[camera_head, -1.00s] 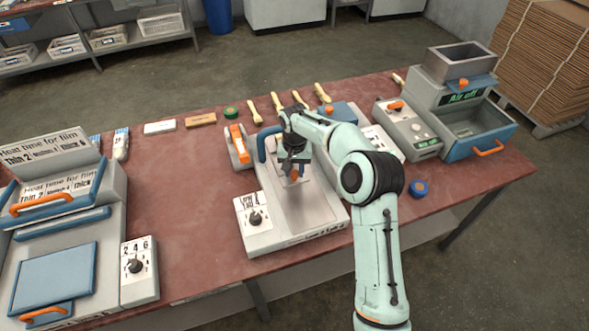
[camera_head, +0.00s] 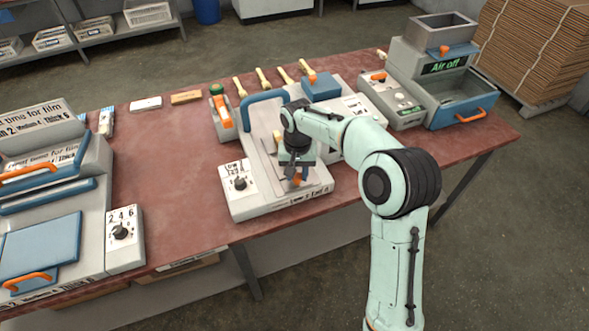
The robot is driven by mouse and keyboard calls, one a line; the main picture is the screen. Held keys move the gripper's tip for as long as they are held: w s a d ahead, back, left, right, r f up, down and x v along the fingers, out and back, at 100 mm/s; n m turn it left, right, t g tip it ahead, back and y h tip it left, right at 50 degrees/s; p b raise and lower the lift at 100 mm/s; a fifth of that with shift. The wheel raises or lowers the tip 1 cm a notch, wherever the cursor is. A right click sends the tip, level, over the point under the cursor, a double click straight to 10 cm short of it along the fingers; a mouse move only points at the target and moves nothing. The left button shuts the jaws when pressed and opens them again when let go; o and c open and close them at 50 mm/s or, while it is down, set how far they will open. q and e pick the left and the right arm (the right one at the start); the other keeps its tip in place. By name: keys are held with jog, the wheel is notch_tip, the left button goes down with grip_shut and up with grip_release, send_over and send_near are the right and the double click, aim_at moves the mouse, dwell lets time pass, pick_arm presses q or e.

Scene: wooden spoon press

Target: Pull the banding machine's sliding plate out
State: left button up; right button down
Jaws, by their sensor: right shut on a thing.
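The banding machine (camera_head: 240,205) stands in the middle of the table, with a dial at its left front and a blue arch at its back. Its grey sliding plate (camera_head: 268,160) lies on top, toward the front edge, partly covered by my arm. My right gripper (camera_head: 297,177) points down over the front of the plate and is shut on the plate's orange knob (camera_head: 297,182), which shows just below the fingers. My left gripper is not in view.
Several wooden spoons (camera_head: 263,78) lie behind the machine. A tape dispenser (camera_head: 225,118) stands at its back left. A film machine (camera_head: 40,200) with orange handles is at far left, and a blue-grey air machine (camera_head: 455,95) at right. Bare red tabletop (camera_head: 165,180) lies left of the machine.

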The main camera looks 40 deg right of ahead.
jog(key=shift+s+a+f, duration=0.1)
jog(key=shift+s+a, duration=0.05)
jog(key=shift+s, duration=0.25)
jog(key=c, duration=0.9)
grip_release()
jog(key=shift+o, duration=0.6)
jog(key=shift+s, duration=0.15)
jog(key=shift+r, duration=0.45)
notch_tip(320, 180, up, 13)
jog(key=p, duration=0.2)
jog(key=shift+f, duration=0.15)
